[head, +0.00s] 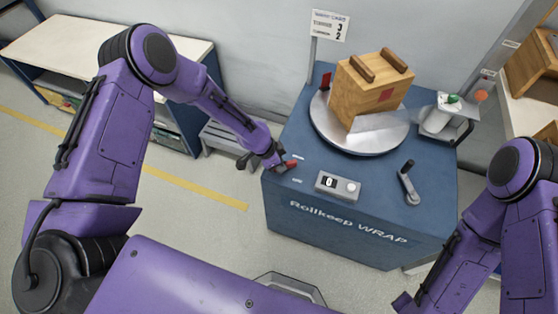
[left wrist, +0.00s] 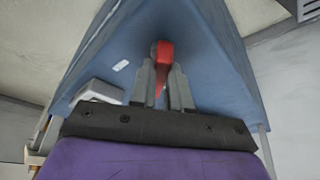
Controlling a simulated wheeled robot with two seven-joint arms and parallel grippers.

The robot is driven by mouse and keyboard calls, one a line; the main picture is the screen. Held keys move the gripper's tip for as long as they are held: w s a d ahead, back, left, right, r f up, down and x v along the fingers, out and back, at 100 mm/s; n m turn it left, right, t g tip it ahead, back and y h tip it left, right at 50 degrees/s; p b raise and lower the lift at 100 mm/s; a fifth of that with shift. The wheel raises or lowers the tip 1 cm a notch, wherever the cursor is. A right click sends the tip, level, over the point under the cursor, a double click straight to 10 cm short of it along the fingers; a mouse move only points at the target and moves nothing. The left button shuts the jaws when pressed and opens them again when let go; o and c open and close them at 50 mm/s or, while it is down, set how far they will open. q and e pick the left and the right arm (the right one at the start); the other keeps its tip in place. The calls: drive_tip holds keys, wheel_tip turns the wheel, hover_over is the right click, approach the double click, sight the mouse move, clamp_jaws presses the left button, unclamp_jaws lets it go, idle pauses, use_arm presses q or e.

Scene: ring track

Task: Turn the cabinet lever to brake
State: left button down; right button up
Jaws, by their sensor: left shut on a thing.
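The blue cabinet (head: 310,222) marked "Rollkeep WRAP" stands right of centre in the head view. A lever with a red grip (head: 290,164) is at the left end of its top. My left gripper (head: 281,166) is at this lever. In the left wrist view the fingers (left wrist: 164,88) are shut on the red grip (left wrist: 163,52), whose end sticks out beyond them. The lever's pivot is hidden. White marks (head: 297,181) lie on the top near the lever; their wording is too small to read. My right arm is at the lower right, and its fingers cannot be made out.
On the cabinet are a round turntable (head: 338,132) with a wooden crate (head: 362,98), a counter box (head: 338,186) reading 0, a dark crank (head: 408,182) and a film dispenser (head: 438,116). A sign (head: 329,26) stands behind.

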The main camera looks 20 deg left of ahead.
use_arm(q)
drive_tip(key=n+y, duration=0.1)
drive_tip(key=n, duration=0.1)
drive_tip(key=n+t+p, duration=0.1)
drive_tip(key=n, duration=0.2)
drive_tip(key=shift+s+n+y, duration=0.15)
drive_tip(key=shift+n+y, duration=0.15)
drive_tip(key=shift+y, duration=0.1)
drive_tip(key=n+y, duration=0.1)
drive_tip(key=n, duration=0.1)
drive_tip(key=n+p, duration=0.1)
drive_tip(key=n, duration=0.1)
drive_tip(key=shift+f+n+t+y, duration=0.15)
drive_tip(key=shift+n+t+y, duration=0.15)
drive_tip(key=shift+n+y, duration=0.1)
drive_tip(key=shift+s, duration=0.1)
drive_tip(key=c, duration=1.3)
unclamp_jaws()
drive_tip(key=shift+o, duration=1.1)
drive_tip(key=v, duration=1)
